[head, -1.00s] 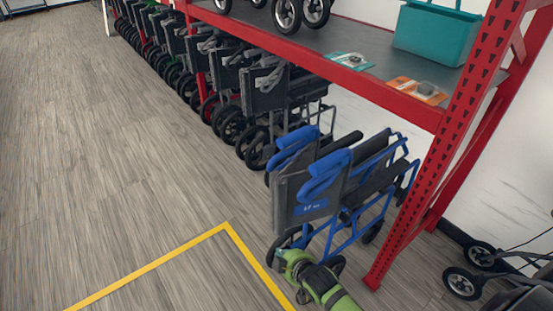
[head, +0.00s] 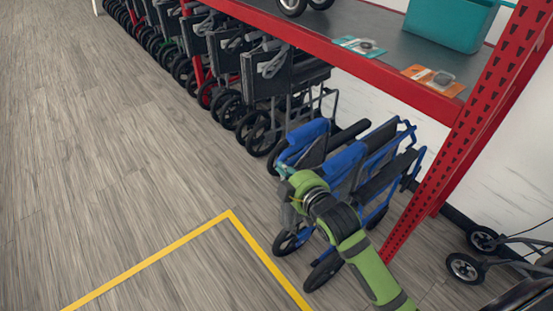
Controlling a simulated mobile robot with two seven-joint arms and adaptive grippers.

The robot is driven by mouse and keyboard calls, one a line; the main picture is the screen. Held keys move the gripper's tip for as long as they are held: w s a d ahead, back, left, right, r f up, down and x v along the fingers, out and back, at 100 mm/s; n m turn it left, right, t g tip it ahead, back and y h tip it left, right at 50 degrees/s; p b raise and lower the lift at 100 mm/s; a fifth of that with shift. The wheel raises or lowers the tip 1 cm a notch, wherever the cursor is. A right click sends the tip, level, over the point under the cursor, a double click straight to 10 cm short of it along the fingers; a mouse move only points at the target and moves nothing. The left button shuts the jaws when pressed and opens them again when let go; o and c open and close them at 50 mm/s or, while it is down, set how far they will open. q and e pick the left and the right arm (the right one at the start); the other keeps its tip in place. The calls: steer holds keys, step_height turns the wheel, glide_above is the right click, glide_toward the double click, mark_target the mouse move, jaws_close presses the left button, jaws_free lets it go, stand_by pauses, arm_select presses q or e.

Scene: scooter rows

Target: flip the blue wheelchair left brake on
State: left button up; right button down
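The blue wheelchair (head: 345,160) stands folded at the near end of the row, under the shelf's red beam. Its blue padded parts and dark seat show above, and two dark wheels show below. My green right arm crosses in front of it from the lower right and hides much of its near side. My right gripper (head: 287,203) is at the arm's far end, by the chair's left side in the picture. Its fingers are too small and covered to tell open from shut, or whether they touch the chair. I cannot make out the left brake. My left gripper is not in view.
A red shelf upright (head: 455,150) stands close to the right of the chair. More folded wheelchairs (head: 268,72) run back to the upper left. A wheeled frame (head: 485,255) is at the lower right. The wood floor (head: 120,190) left of the chairs is clear, with yellow tape (head: 160,254) on it.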

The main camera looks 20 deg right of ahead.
steer(key=w+f+p, duration=0.1)
steer(key=w+f, duration=0.5)
steer(key=w, duration=0.3)
steer(key=shift+w+d, duration=0.15)
steer(key=shift+d, duration=0.3)
steer(key=shift+f, duration=0.1)
